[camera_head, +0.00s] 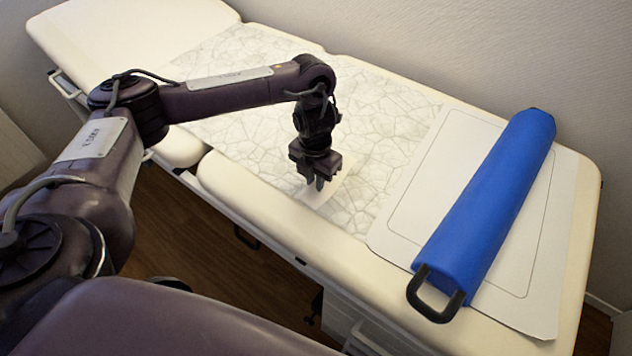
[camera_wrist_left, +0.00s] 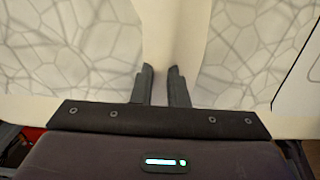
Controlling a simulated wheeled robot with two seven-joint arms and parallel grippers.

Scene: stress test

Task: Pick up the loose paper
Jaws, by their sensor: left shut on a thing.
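The loose paper (camera_head: 351,176) is a plain cream piece over the crinkle-patterned sheet (camera_head: 375,110), near the front edge of the padded table. My left gripper (camera_head: 318,184) reaches down onto it from above. In the left wrist view, the paper (camera_wrist_left: 172,30) runs as a pale strip from the top edge down to between the fingertips of my left gripper (camera_wrist_left: 160,71), which is shut on it. The patterned sheet (camera_wrist_left: 75,50) shows on both sides of the strip. I cannot tell how far the paper is off the table. My right gripper is not in view.
A blue bolster (camera_head: 490,205) with a black handle lies on a white outlined mat (camera_head: 405,240) at the table's right end. The cream padded table (camera_head: 265,208) has a bare left end and stands against a wall. Wooden floor (camera_head: 190,230) shows in front.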

